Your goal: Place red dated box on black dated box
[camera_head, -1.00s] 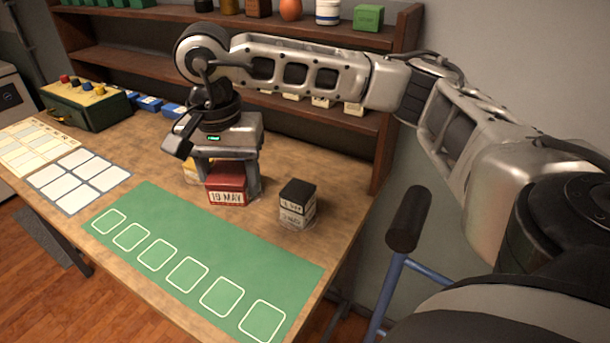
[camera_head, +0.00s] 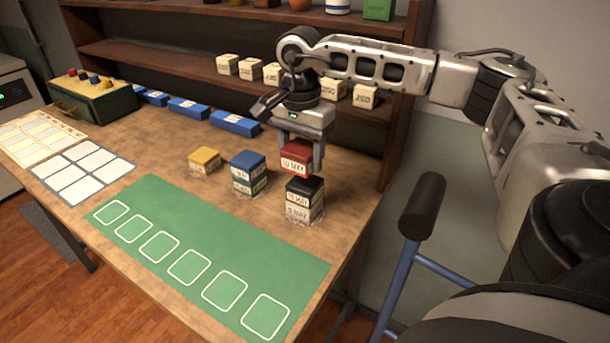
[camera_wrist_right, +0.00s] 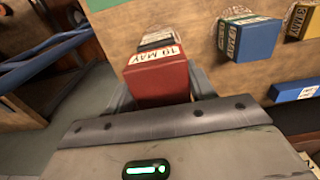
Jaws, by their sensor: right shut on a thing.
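My right gripper (camera_head: 300,160) is shut on the red dated box (camera_head: 296,158), which has a white label with a May date. It holds the red box upright above the black dated box (camera_head: 305,188). I cannot tell whether the two boxes touch. The black box stands on the bench near its right end, with two label bands on its front. In the right wrist view the red box (camera_wrist_right: 158,80) sits between the fingers, and the black box (camera_wrist_right: 158,40) is mostly hidden behind it. My left gripper is not in view.
A blue-topped box (camera_head: 248,172) and a yellow-topped box (camera_head: 204,161) stand to the left on the wooden bench. A green mat (camera_head: 200,255) with white outlined squares lies in front. A shelf (camera_head: 150,55) with cream boxes is behind. A black-ended blue handle (camera_head: 422,205) stands at right.

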